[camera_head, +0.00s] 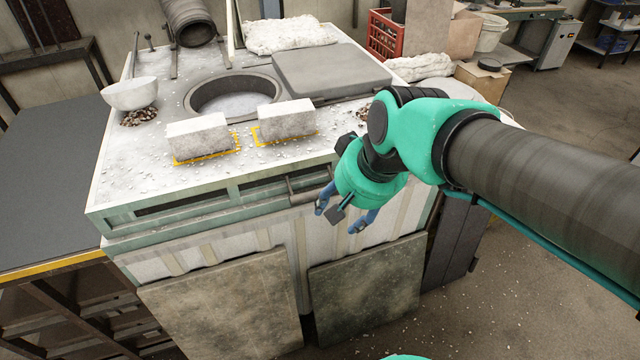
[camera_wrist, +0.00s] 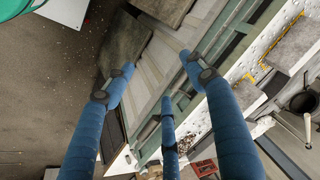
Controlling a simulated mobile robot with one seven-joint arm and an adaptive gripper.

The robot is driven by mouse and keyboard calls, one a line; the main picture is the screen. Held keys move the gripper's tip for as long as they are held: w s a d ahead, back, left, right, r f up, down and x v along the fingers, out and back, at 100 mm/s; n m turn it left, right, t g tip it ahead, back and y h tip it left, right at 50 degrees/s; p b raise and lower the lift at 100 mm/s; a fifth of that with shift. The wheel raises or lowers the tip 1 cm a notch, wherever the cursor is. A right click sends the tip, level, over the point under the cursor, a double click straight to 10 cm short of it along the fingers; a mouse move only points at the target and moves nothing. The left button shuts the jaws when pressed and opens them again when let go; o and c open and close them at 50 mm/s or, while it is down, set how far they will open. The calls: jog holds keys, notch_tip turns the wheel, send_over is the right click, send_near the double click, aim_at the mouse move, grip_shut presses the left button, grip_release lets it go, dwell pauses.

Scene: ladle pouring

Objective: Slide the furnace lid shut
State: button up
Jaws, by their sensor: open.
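The furnace lid (camera_head: 330,70) is a thick grey slab lying on the furnace top. It sits to the right of the round furnace opening (camera_head: 235,95), which is uncovered and shows a pale surface inside. My gripper (camera_head: 341,212) has blue fingers, spread open and empty. It points down in front of the furnace's front side, below the top's edge and apart from the lid. In the wrist view the fingers (camera_wrist: 158,75) also stand apart with nothing between them. A horizontal metal bar (camera_head: 303,186) is on the furnace front, just left of my gripper.
Two pale blocks (camera_head: 197,137) (camera_head: 285,121) stand on yellow-marked spots in front of the opening. A white ladle bowl (camera_head: 130,93) is at the left. A dark pipe (camera_head: 188,22) is behind. Two stone panels (camera_head: 225,310) (camera_head: 368,285) lean below the front. Floor is clear at right.

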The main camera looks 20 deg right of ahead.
jog(key=w+d+f+m+g+y+p, duration=0.1)
jog(key=w+d+m+p, duration=0.1)
jog(key=w+m+p, duration=0.45)
jog(key=w+d+f+m+g+y+p, duration=0.1)
jog(key=w+d+m+y+p, duration=0.2)
jog(key=w+p, duration=0.65)
jog(key=w+d+f+m+p, duration=0.4)
jog(key=f+m+p, duration=0.1)
jog(key=shift+h, duration=0.3)
jog(key=shift+a+f, duration=0.15)
jog(key=shift+f, duration=0.1)
jog(key=shift+x, duration=6.75)
jog(key=shift+s, duration=0.1)
grip_shut()
